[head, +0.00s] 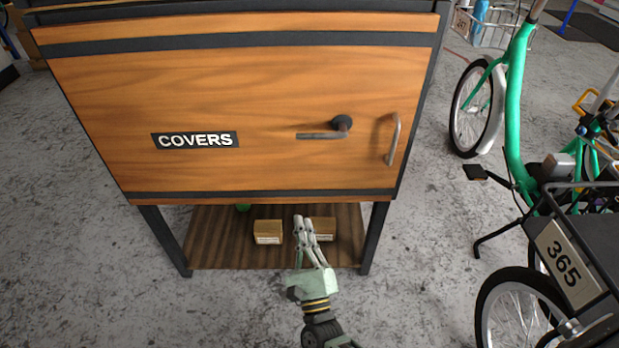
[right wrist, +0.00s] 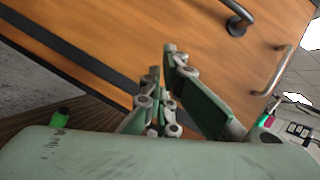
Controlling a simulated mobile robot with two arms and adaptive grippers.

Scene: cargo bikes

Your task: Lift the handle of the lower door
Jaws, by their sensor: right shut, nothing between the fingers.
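The lower door (head: 260,100) is an orange wood panel with a "COVERS" label, and it looks closed. Its dark lever handle (head: 322,136) lies level, running left from a round pivot at the right of the door's middle. A curved metal pull (head: 393,140) stands upright to its right. My right gripper (head: 304,222) is shut and empty, below the door's bottom edge and in front of the low shelf. In the right wrist view the lever handle (right wrist: 238,18) shows at the top, apart from the fingers, and the pull (right wrist: 275,72) is at the right. My left gripper is not in view.
Small boxes (head: 268,232) and a green item (head: 243,208) sit on the low shelf (head: 345,255) under the cabinet. A green bike (head: 513,110) stands at the right, with a dark carrier marked 365 (head: 565,265) nearer. The grey floor at the left is clear.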

